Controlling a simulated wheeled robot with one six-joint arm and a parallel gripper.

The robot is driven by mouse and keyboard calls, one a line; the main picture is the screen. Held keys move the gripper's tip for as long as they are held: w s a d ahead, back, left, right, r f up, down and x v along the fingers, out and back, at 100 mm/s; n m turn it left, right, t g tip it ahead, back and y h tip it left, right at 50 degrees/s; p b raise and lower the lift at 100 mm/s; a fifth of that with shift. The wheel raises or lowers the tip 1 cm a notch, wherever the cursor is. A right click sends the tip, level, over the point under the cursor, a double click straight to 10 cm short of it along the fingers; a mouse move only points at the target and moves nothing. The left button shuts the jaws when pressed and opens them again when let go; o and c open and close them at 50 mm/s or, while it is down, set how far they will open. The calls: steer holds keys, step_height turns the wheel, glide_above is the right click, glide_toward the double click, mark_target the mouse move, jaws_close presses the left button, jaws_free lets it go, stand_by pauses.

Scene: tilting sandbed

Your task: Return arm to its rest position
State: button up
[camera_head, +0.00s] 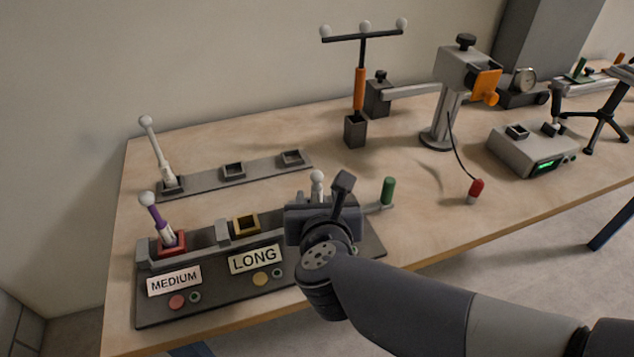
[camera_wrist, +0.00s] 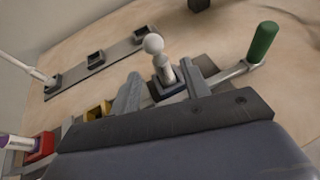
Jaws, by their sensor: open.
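My gripper (camera_wrist: 162,85) is open. In the wrist view its two grey fingers stand apart, one on each side of a white ball-topped pin (camera_wrist: 155,48) in a dark blue socket (camera_wrist: 170,88). I cannot tell how far the fingertips are from the pin, but no finger visibly grips it. In the head view my gripper (camera_head: 318,222) is above the right part of the labelled rack (camera_head: 210,306). It hides the socket there, and only the top of the pin (camera_head: 317,180) shows behind it. My arm reaches in from the lower right.
A purple ball-topped pin (camera_head: 154,217) stands in the red socket beside an empty yellow socket (camera_head: 245,224). A green handle (camera_head: 388,191) is right of my gripper. Behind are a grey strip (camera_head: 203,177) with a white pin, an orange-handled stand (camera_head: 359,88) and a clamp post (camera_head: 441,122).

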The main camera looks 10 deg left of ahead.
mark_target(316, 174)
steer(key=shift+p+v, duration=0.35)
steer(key=shift+v, duration=1.45)
steer(key=shift+w, duration=0.1)
steer(key=b+x, duration=0.3)
steer(key=x, duration=0.7)
steer(key=shift+d+f, duration=0.1)
steer(key=shift+f, duration=0.1)
steer(key=shift+w+r+p, duration=0.35)
steer(key=shift+r+p, duration=0.35)
steer(key=shift+s+r+p, duration=0.1)
steer(key=shift+r+p, duration=0.5)
steer(key=shift+f, duration=0.1)
